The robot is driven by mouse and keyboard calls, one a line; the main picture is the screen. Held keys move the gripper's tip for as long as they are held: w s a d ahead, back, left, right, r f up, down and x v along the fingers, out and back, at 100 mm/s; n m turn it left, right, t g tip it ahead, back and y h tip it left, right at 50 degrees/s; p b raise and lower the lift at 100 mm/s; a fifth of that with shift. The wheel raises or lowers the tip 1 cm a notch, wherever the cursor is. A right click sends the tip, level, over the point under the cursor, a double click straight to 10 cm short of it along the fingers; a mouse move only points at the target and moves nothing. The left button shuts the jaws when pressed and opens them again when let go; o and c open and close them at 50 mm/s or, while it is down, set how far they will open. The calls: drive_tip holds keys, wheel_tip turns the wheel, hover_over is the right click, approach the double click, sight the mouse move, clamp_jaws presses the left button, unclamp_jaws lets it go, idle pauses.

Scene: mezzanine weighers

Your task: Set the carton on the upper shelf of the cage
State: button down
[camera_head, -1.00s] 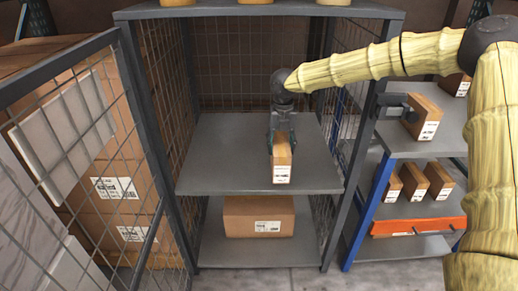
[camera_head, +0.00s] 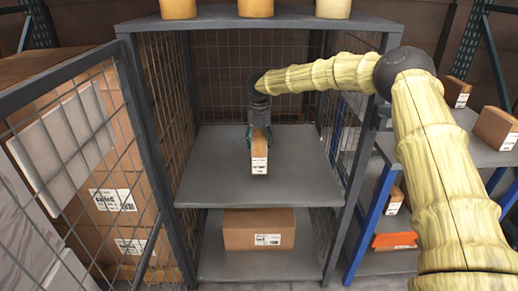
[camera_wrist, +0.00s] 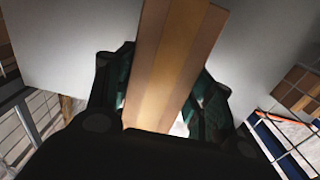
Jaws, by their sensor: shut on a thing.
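The carton (camera_head: 259,154) is a small, narrow brown box with a white label on its front end. It is inside the cage (camera_head: 150,120), at the upper shelf (camera_head: 215,165), around the middle of its width. My gripper (camera_head: 259,132) is shut on the carton from above and behind. In the wrist view the carton (camera_wrist: 172,65) runs between the two fingers, with the pale shelf surface around it. I cannot tell whether its underside touches the shelf. The rest of the upper shelf is bare.
A larger brown box (camera_head: 258,230) lies on the cage's lower shelf. The mesh door (camera_head: 75,150) stands open at left, with stacked boxes behind it. A blue-posted rack (camera_head: 370,222) with several cartons is at right. Yellow containers (camera_head: 255,8) stand on the cage top.

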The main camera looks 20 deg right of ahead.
drive_tip(key=shift+f, duration=1.65)
drive_tip(key=shift+f, duration=0.15)
drive_tip(key=c, duration=0.6)
unclamp_jaws()
drive_tip(key=shift+o, duration=0.2)
drive_tip(key=shift+r, duration=3.85)
